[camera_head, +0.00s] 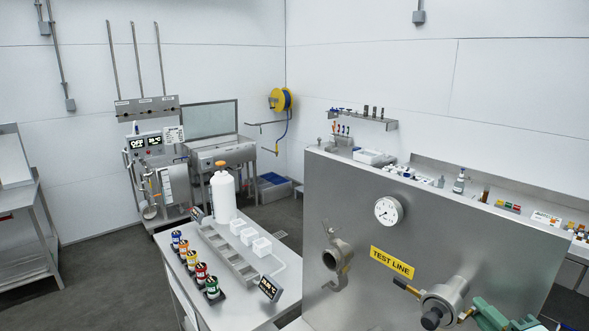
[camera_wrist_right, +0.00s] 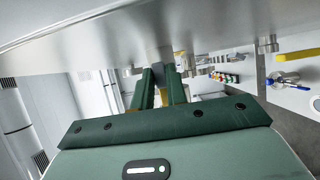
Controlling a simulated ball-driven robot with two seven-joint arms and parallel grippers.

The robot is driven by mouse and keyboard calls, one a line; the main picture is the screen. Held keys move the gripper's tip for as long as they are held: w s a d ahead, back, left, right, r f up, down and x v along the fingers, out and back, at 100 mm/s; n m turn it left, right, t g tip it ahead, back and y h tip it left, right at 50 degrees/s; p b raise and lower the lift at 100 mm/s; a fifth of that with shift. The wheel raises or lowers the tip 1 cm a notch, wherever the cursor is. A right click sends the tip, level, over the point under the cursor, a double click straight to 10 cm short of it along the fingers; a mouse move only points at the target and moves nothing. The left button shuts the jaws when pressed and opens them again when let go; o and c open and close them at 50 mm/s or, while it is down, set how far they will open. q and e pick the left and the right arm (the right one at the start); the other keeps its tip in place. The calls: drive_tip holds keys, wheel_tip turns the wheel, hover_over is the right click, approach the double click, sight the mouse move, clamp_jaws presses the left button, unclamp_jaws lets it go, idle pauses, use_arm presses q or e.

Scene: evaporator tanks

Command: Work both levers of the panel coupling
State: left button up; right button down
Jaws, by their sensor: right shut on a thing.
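The panel coupling (camera_head: 441,300) is a round grey metal fitting with a dark front end, low on the right of the steel panel (camera_head: 345,215). One lever (camera_head: 406,287) sticks out to its upper left, orange-brown with a dark end. The other lever (camera_head: 467,313) is on its right side, mostly hidden by my right gripper (camera_head: 478,308). My green right gripper is shut on this right lever. In the right wrist view its two fingers (camera_wrist_right: 160,88) close around a grey piece, with some yellow showing between them. My left gripper is out of view.
A yellow TEST LINE label (camera_head: 392,262), a gauge (camera_head: 389,210) and an open pipe fitting (camera_head: 338,255) are on the panel. A bench (camera_head: 190,285) with colored jars and a white bottle (camera_head: 223,195) stands left. A shelf with small items runs behind the panel.

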drive_tip(key=shift+s+f+m+h+p, duration=0.1)
drive_tip(key=shift+s+m+h+p, duration=0.25)
drive_tip(key=shift+m+h+p, duration=0.6)
drive_tip(key=shift+h+b, duration=0.25)
drive_tip(key=shift+b, duration=0.1)
drive_tip(key=m+h, duration=0.1)
drive_tip(key=s+h+p, duration=0.1)
drive_tip(key=h, duration=0.1)
drive_tip(key=shift+a+m+h, duration=0.15)
drive_tip(key=shift+m+h, duration=0.15)
drive_tip(key=shift+m, duration=0.05)
